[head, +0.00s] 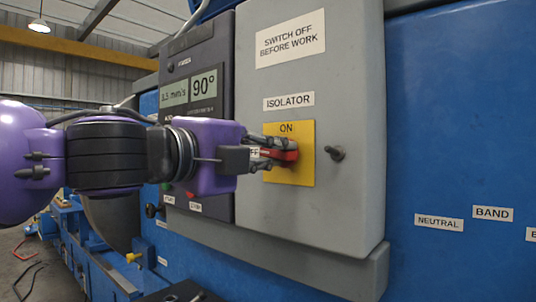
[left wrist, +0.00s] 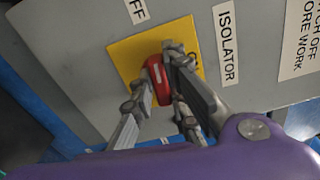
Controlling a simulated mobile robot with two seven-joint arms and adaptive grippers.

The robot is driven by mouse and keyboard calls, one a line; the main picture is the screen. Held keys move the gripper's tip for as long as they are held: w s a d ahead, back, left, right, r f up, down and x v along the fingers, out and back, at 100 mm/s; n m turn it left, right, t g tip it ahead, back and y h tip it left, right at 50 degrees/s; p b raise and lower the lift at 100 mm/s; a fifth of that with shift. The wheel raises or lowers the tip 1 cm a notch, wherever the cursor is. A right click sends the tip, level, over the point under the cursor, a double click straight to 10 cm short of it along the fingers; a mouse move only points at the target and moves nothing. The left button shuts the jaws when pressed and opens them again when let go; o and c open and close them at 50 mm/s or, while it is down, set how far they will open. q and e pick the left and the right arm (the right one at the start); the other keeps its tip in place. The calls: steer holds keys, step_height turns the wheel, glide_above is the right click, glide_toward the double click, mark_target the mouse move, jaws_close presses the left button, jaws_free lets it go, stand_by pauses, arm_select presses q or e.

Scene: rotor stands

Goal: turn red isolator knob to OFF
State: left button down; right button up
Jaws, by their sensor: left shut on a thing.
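The red isolator knob (head: 284,155) sits on a yellow plate (head: 303,174) on the grey cabinet door. "ON" is printed at the plate's top, and an OFF label left of the plate is partly hidden by my gripper. My left gripper (head: 280,154) is shut on the knob from the left. In the left wrist view, the fingers (left wrist: 160,88) stand on both sides of the red knob (left wrist: 157,75), which bears a white mark. Its long side lies roughly level, along the OFF side. My right gripper is not in view.
The grey cabinet door (head: 340,205) has a small dark latch (head: 336,153) right of the plate. A blue housing (head: 460,120) fills the right. Several labels are on the surfaces.

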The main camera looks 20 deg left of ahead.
mark_target(270, 153)
arm_select(q)
steer(key=shift+n, duration=0.6)
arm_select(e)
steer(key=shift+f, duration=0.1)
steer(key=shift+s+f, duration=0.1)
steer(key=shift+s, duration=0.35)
arm_select(q)
steer(key=c, duration=1.7)
jaws_free()
steer(key=shift+s+a+r+n, duration=0.1)
steer(key=shift+s+a+n, duration=0.25)
steer(key=shift+s, duration=0.45)
steer(key=v, duration=0.3)
steer(key=shift+s, duration=0.15)
steer(key=shift+v, duration=3.5)
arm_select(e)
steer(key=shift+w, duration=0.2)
